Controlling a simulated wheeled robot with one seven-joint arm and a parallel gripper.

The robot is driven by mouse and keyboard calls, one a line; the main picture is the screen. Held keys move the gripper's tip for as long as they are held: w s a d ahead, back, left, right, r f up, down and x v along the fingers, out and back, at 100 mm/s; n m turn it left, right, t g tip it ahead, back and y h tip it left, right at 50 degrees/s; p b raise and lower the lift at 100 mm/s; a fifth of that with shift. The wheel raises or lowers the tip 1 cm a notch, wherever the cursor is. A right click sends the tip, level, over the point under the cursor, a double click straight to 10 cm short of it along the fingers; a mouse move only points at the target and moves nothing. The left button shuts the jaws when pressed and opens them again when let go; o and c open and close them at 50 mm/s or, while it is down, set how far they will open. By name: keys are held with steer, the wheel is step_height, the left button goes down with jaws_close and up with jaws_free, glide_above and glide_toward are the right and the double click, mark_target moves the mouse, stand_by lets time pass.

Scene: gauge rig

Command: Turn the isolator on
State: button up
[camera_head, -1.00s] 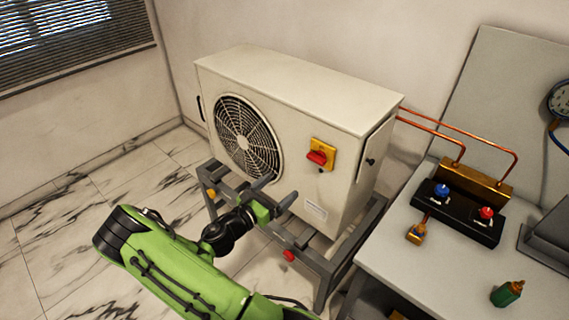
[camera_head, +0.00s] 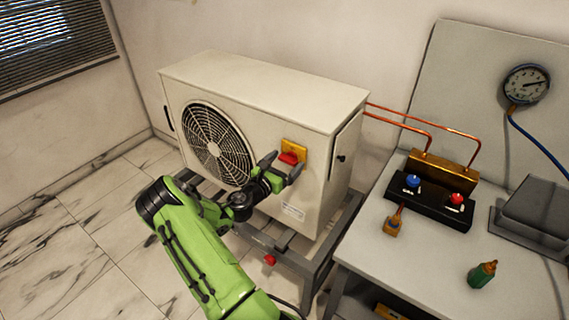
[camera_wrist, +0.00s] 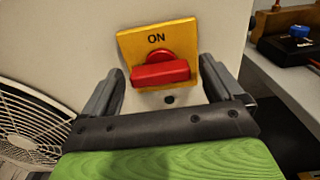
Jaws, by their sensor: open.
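The isolator is a yellow plate (camera_head: 295,148) with a red handle (camera_head: 289,158) on the front of the cream outdoor unit (camera_head: 260,90). In the wrist view the plate (camera_wrist: 178,38) reads ON at its top, and the red handle (camera_wrist: 160,73) lies roughly crosswise below that word. My gripper (camera_head: 282,167) is in front of the isolator, just below the handle in the head view. In the wrist view its two fingers (camera_wrist: 165,90) are spread apart, one to each side of the handle. Nothing is held, and I see no contact.
The fan grille (camera_head: 216,145) is left of the isolator. The unit stands on a grey metal frame (camera_head: 312,262).

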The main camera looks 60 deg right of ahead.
steer(key=c, duration=1)
steer(key=shift+c, duration=0.2)
steer(key=m+b, duration=0.1)
steer(key=m, duration=0.3)
steer(key=shift+m+b, duration=0.3)
steer(key=shift+b, duration=0.1)
steer(key=m+b, duration=0.2)
steer(key=m, duration=0.2)
steer(key=shift+f+m, duration=0.1)
steer(key=shift+m, duration=0.2)
steer(key=m+b, duration=0.3)
steer(key=m, duration=0.1)
steer(key=shift+b, duration=0.35)
steer(key=shift+m+b, duration=1.8)
steer(key=shift+m, duration=0.6)
steer(key=o, duration=1)
steer(key=shift+s, duration=0.1)
